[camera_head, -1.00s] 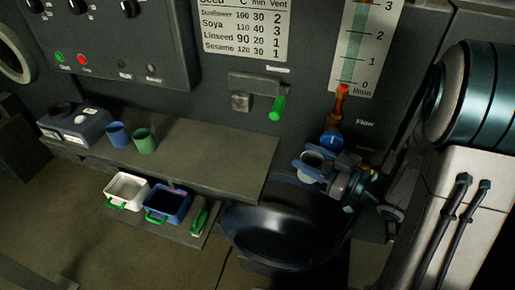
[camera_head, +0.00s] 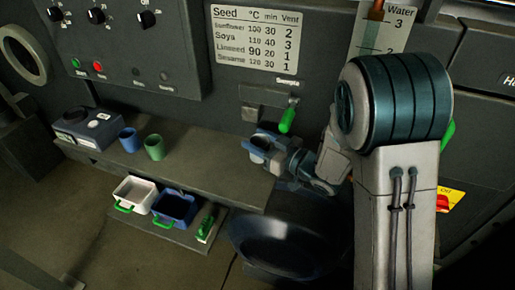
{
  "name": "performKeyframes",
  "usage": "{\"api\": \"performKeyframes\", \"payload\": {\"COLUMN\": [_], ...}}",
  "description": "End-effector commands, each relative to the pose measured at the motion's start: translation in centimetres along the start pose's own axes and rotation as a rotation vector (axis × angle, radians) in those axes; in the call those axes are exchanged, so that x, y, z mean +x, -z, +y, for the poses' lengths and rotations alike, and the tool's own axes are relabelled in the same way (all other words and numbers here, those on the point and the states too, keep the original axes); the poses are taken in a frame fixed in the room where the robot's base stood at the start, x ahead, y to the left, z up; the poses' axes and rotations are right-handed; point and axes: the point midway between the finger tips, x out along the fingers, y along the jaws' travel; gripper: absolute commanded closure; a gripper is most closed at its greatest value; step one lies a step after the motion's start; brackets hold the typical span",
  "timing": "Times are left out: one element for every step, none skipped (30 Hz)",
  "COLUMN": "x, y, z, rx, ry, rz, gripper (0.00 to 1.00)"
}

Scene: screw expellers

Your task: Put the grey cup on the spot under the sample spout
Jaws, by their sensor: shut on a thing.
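The grey cup (camera_head: 259,143) is held upright between the fingers of my gripper (camera_head: 256,150), which is shut on it. My gripper is above the right part of the grey shelf (camera_head: 215,180), just below the sample spout (camera_head: 250,113) and slightly right of it. The spout has a green handle (camera_head: 287,121) and a "Sample" label over it. The cup's base and the shelf directly beneath are partly hidden by the fingers, so I cannot tell whether the cup touches the shelf. No marked spot shows clearly.
A blue cup (camera_head: 129,140) and a green cup (camera_head: 155,147) stand on the shelf's left, beside a grey device (camera_head: 88,127). White (camera_head: 134,193) and blue (camera_head: 174,208) bins are below. A dark bowl (camera_head: 275,245) lies under my arm. The shelf's middle is clear.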

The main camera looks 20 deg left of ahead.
Motion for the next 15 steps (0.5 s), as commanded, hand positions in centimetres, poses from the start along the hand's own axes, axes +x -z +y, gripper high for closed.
{"api": "performKeyframes", "payload": {"x": [0.6, 0.5, 0.4, 0.4, 0.4, 0.4, 0.4, 0.4, 0.4, 0.4, 0.4, 0.4, 0.4, 0.4, 0.4], "y": [-0.3, -1.0, -1.6, -2.0, -2.4, -2.8, -3.0, -3.2, -3.4, -3.5, -3.5, -3.5, -3.5, -3.5, -3.5], "z": [-0.2, -0.1, -0.1, -0.1, -0.1, -0.1, -0.1, -0.1, -0.1, -0.1, -0.1, -0.1, -0.1, -0.1, -0.1], "rx": [0.002, 0.003, 0.004, 0.004, 0.003, 0.002, 0.002, 0.001, 0.000, -0.001, -0.001, -0.001, -0.001, -0.001, -0.001], "ry": [0.004, 0.003, 0.003, 0.003, 0.003, 0.003, 0.003, 0.003, 0.003, 0.003, 0.003, 0.003, 0.003, 0.002, 0.002], "rz": [-0.001, -0.004, -0.004, -0.004, -0.004, -0.003, -0.003, -0.003, -0.001, 0.000, 0.000, 0.001, 0.001, 0.001, 0.001], "gripper": [0.74, 0.74, 0.74, 0.74, 0.74, 0.74, 0.74, 0.74, 0.74, 0.74, 0.74, 0.74, 0.74, 0.74, 0.74]}}
